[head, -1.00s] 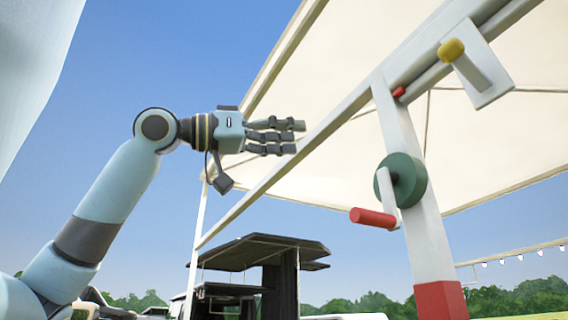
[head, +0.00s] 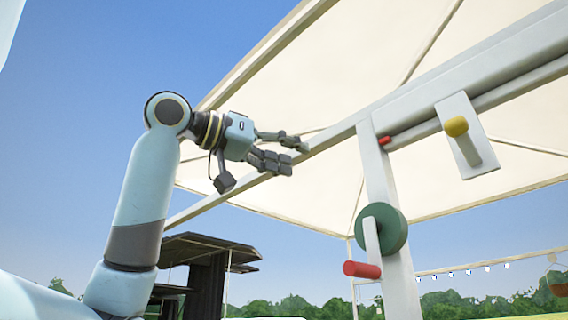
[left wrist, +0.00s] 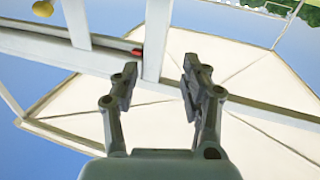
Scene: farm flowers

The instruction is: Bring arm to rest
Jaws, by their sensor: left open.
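My left gripper (head: 298,156) is raised in the air on the left arm, in the middle of the head view. Its fingers are apart and empty, pointing right and slightly down, with the cream canopy behind them. In the left wrist view the two fingers of the left gripper (left wrist: 159,82) stand apart with only the white frame beam and canopy seen between them. My right gripper is in neither view.
A white post (head: 378,190) carries a green wheel (head: 394,226) with a red-handled crank (head: 362,270). The cream canopy (head: 320,80) spreads overhead. A dark-roofed structure (head: 205,250) stands behind the arm.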

